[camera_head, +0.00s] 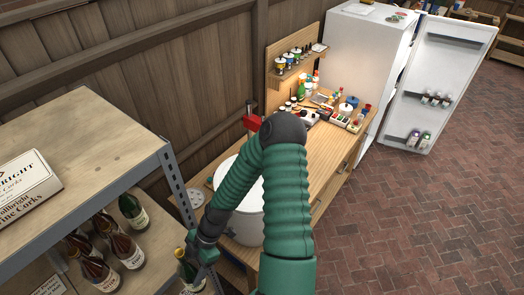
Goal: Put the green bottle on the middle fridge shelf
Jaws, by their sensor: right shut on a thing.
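A dark green bottle with a yellowish label (185,268) is at the lower left, by the metal rack. My right gripper (195,254) is shut on this bottle, and my green arm reaches down to it from above. I cannot tell whether the bottle's base touches the rack's shelf. The white fridge (362,50) stands at the back right with its door (440,75) swung open to the right. Its inside shelves, including the middle one, are hidden from this angle. My left gripper is not in view.
Another green bottle (133,212) and several brown bottles (125,250) stand on the rack (95,150), below a box of corks (22,190). A wooden bench (325,170) holds a white pot (248,222) and small items. Brick floor (400,220) is clear at right.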

